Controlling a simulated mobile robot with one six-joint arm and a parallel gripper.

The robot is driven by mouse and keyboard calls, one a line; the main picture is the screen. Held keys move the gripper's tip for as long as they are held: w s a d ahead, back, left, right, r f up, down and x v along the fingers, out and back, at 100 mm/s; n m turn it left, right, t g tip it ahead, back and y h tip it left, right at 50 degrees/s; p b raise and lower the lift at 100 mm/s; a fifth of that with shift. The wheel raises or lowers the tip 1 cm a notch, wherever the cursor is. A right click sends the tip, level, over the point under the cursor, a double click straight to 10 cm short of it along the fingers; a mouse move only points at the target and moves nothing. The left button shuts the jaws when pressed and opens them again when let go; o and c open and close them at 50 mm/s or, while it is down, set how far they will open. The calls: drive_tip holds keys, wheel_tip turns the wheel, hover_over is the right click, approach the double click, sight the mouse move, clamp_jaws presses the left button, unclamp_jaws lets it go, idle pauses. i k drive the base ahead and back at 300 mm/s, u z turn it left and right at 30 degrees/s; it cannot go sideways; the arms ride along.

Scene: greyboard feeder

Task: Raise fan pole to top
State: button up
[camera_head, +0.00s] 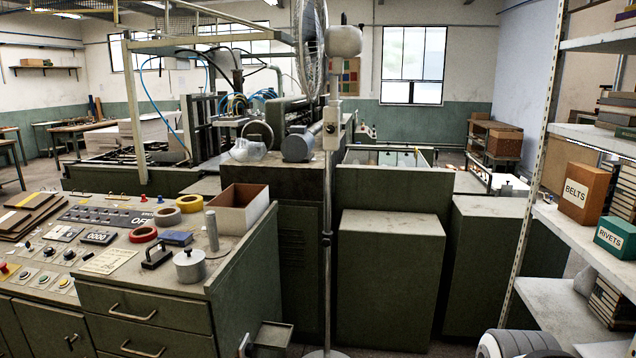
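The standing fan is in the middle of the head view. Its round wire cage (311,45) is seen nearly edge-on at the top, partly cut by the frame's upper edge. A grey motor housing (343,41) sits to the right of the cage. The fan pole (327,200) runs upright down to a pale round base (325,353) at the bottom edge. A lighter, thicker section with a clamp-like collar (332,128) sits on its upper part, above the thinner dark pole.
A green control desk (150,310) with tape rolls, a lidded pot (189,265) and an open box (238,208) stands at left. Green machine cabinets (389,280) stand close behind the pole. Metal shelving (580,235) holds boxes at right.

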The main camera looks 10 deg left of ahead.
sight(331, 114)
drive_tip(key=u, duration=0.35)
drive_tip(key=i, duration=1.55)
drive_tip(key=z, duration=0.85)
